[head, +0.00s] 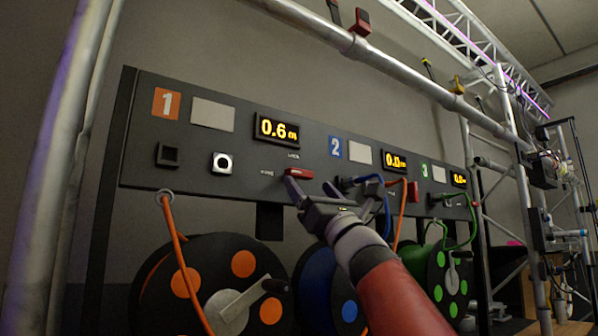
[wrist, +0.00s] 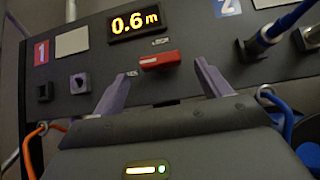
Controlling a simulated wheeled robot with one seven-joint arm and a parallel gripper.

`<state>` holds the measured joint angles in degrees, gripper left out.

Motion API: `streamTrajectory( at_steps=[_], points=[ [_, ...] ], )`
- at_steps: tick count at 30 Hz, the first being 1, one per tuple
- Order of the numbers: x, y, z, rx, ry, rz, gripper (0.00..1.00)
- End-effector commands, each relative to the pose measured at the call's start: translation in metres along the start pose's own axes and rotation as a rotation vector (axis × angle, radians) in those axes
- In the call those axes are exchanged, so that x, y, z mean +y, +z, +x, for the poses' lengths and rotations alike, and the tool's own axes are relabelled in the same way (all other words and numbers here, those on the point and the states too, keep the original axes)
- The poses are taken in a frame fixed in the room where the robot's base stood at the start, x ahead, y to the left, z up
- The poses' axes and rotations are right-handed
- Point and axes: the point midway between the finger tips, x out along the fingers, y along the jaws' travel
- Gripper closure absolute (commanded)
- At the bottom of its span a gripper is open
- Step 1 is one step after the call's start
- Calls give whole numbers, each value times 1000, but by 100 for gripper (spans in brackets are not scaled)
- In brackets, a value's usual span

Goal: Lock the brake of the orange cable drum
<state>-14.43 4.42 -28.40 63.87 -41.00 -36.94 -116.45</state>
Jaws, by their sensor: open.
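The orange cable drum (head: 243,264) hangs below the panel at the left, a black reel with orange spots and a crank. An orange cable (head: 175,240) runs up from it to a ring under panel section 1. The red brake lever (head: 299,173) of section 1 lies level below the 0.6 m display, between small labels; the one above reads LOCK, the one at left seems to read FREE. It also shows in the wrist view (wrist: 160,60). My gripper (head: 312,187) is open and empty, its fingertips just below and either side of the lever. Contact cannot be told.
The black panel (head: 225,150) carries sections 2 and 3 to the right. A blue cable plug (head: 372,181) sticks out close to my gripper's right side. Blue and green drums (head: 437,280) stand right of the orange one. Metal truss tubes frame the left and top.

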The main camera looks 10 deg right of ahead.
Motion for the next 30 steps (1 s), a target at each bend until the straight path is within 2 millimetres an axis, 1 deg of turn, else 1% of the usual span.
streamTrajectory(
  at_steps=[1, 3, 7, 11, 19, 27, 29, 30],
  points=[
    [0, 3, 14, 1, 1, -1, 24],
    [0, 3, 24, 0, 1, 0, 24],
    [0, 2, 39, 1, -1, 2, 24],
    [0, 1, 45, 0, -2, 2, 24],
    [0, 0, 45, 0, -2, 4, 24],
    [0, 0, 45, 0, -2, 4, 59],
    [0, 0, 45, 0, -2, 4, 67],
    [0, 0, 45, 0, -2, 4, 68]
  ],
)
